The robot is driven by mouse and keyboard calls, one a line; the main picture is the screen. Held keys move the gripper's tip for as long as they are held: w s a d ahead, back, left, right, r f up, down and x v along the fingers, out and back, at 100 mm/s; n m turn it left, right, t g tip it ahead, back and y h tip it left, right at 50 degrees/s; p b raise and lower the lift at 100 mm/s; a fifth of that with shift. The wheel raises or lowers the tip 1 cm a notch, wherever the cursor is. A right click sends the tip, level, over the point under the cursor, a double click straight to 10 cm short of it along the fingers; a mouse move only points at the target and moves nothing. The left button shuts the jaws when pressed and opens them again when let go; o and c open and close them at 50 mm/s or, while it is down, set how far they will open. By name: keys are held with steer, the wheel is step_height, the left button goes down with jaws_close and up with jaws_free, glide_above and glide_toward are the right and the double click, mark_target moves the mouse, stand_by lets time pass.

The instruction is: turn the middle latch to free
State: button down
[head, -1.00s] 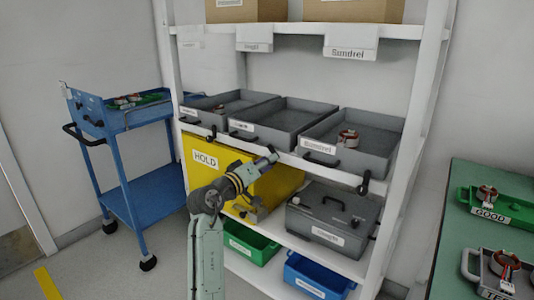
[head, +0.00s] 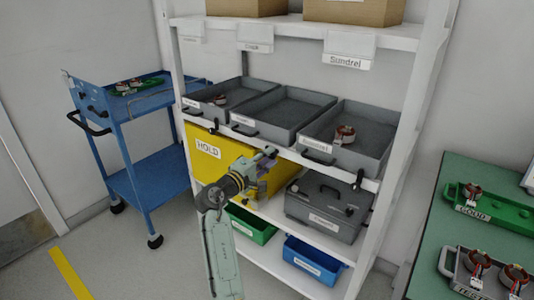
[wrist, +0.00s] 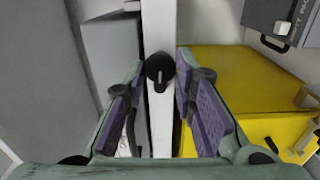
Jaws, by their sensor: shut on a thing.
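The middle latch (wrist: 160,70) is a dark round knob with a short lever on the white shelf rail (wrist: 161,20). In the wrist view its lever lies along the rail. My gripper (wrist: 160,75) has one purple-padded finger on each side of the rail, shut on the latch at the tips. In the head view my gripper (head: 268,156) is at the rail below the middle grey tray (head: 290,112) and hides most of this latch. Another dark latch (head: 358,180) hangs from the rail at the right.
A yellow HOLD bin (head: 208,165) and a dark grey case (head: 325,208) stand just below the rail. Green and blue bins are on the bottom shelf. A blue cart (head: 140,185) stands left, a green bench (head: 430,235) right.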

steer(key=shift+a+n, duration=0.1)
steer(key=shift+n, duration=0.2)
steer(key=c, duration=1.4)
jaws_free()
steer(key=shift+o, duration=0.2)
steer(key=v, duration=1.2)
